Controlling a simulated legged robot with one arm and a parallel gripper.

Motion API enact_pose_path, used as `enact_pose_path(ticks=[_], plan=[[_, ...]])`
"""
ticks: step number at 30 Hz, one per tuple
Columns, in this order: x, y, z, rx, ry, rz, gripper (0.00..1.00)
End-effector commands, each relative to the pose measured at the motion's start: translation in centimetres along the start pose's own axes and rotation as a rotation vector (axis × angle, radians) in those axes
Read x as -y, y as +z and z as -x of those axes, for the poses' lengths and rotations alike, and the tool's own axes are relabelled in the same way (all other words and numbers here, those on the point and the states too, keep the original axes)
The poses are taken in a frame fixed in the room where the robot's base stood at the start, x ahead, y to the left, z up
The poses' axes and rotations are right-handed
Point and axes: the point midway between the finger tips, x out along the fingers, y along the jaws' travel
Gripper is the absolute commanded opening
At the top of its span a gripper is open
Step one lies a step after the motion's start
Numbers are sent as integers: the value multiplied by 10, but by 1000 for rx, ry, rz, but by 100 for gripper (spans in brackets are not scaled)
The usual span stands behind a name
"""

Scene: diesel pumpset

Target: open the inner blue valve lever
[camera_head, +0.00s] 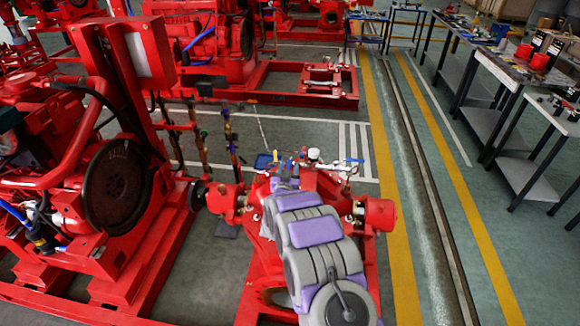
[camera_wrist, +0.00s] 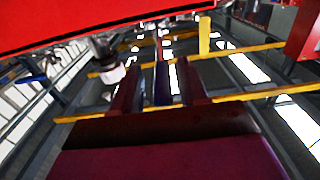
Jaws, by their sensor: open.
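My gripper (camera_wrist: 158,68) shows in the wrist view as two dark purple fingers spread apart. A narrow dark blue bar, which looks like the inner blue valve lever (camera_wrist: 162,84), stands between them with gaps on both sides. I cannot tell how deep it sits between the fingers. In the head view, my grey and purple arm reaches over the red pump, and its far end hides most of my gripper. Small blue parts show there beside it. Another blue lever (camera_head: 354,160) is to the right, on the pump's far side.
A white-capped fitting (camera_head: 314,155) stands close to my gripper; a white cap (camera_wrist: 112,73) also shows left of the fingers in the wrist view. A large red engine (camera_head: 120,185) stands left. Workbenches (camera_head: 515,85) line the right, past open floor with yellow lines.

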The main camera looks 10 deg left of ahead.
Motion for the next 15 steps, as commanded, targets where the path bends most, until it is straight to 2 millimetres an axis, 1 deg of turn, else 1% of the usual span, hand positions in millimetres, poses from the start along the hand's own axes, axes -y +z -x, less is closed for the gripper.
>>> enact_pose_path(ticks=[3,6,15], plan=[[0,1,-10,-1,1,0,44],[0,0,-17,-3,1,0,44],[-4,-2,-21,-1,0,-3,44]])
